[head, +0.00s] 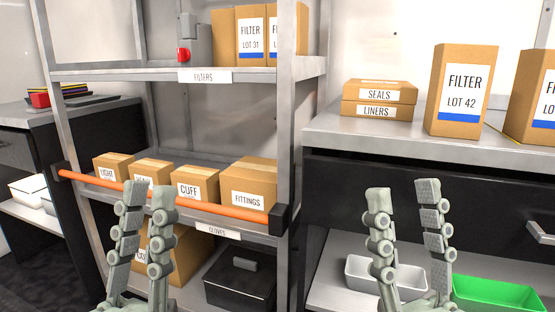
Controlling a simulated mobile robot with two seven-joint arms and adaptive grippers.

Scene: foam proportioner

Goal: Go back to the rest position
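My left gripper (149,205) stands upright at the bottom left, in front of the shelving rack. Its fingers are apart, with nothing seen between them. My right gripper (402,200) stands upright at the bottom right, in front of the dark cabinet. Its fingers are also apart, with nothing between them. Both grippers point up and look clear of the shelves and boxes. The lower parts of my arms are cut off by the bottom edge of the picture.
An orange bar (225,210) crosses the rack in front of the small boxes, including the FITTINGS box (248,183). A FILTER LOT 42 box (462,90) and flat SEALS box (379,91) stand on the right counter (405,140). A green bin (497,293) is below.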

